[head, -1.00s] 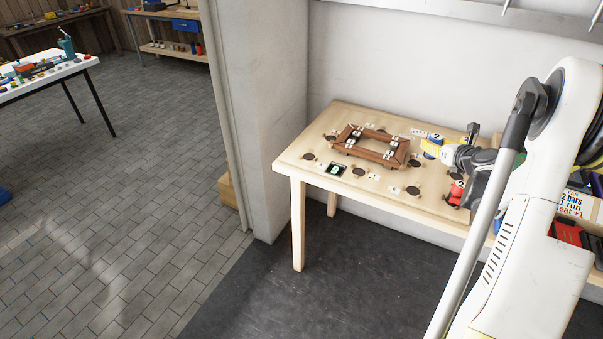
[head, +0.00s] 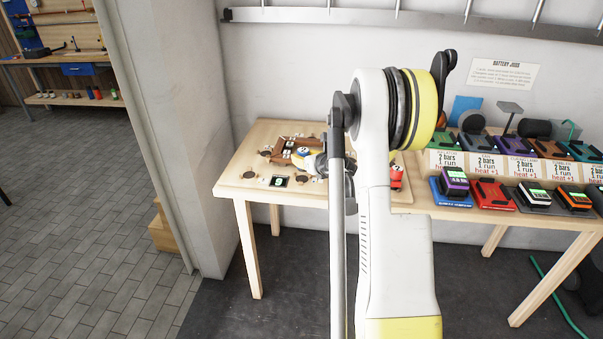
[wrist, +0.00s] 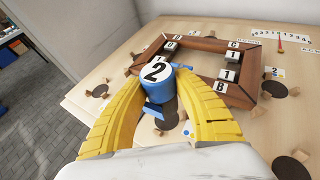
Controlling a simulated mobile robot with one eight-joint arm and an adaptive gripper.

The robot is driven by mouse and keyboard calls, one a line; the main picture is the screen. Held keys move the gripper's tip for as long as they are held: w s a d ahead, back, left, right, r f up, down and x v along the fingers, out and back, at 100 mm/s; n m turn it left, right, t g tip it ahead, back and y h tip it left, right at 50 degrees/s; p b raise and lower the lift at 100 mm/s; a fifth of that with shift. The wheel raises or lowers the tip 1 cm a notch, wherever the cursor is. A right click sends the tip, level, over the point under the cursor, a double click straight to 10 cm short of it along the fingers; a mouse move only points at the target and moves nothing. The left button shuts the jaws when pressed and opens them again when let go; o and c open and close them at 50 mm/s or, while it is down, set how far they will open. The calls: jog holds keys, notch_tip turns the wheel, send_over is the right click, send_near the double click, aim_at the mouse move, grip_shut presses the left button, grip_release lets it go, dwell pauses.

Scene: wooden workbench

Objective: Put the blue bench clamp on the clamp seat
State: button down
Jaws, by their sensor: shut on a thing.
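The blue bench clamp (wrist: 158,91) bears a round white label with a 2. In the wrist view it stands between the yellow fingers of my gripper (wrist: 160,84), which are shut on it. It hides part of the near side of a wooden frame (wrist: 205,47). In the head view the clamp (head: 303,151) shows at my gripper (head: 312,158), in front of the frame. Dark round discs lie on the bench around the frame, one at left (wrist: 98,91) and one at right (wrist: 273,89). I cannot tell which is the clamp seat, or whether the clamp touches anything below.
A red clamp (head: 397,173) stands right of my arm on the wooden bench (head: 235,178). A display reading 9 (head: 278,181) lies near the front edge. A numbered scale with a red pointer (wrist: 280,42) is at the back right. Battery chargers (head: 495,193) fill the bench at right.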

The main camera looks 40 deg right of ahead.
jog(key=shift+w+a+f, duration=0.15)
jog(key=shift+f, duration=0.05)
notch_tip(320, 180, down, 4)
jog(key=shift+b, duration=1.2)
jog(key=shift+r, duration=0.15)
jog(key=c, duration=1)
grip_release()
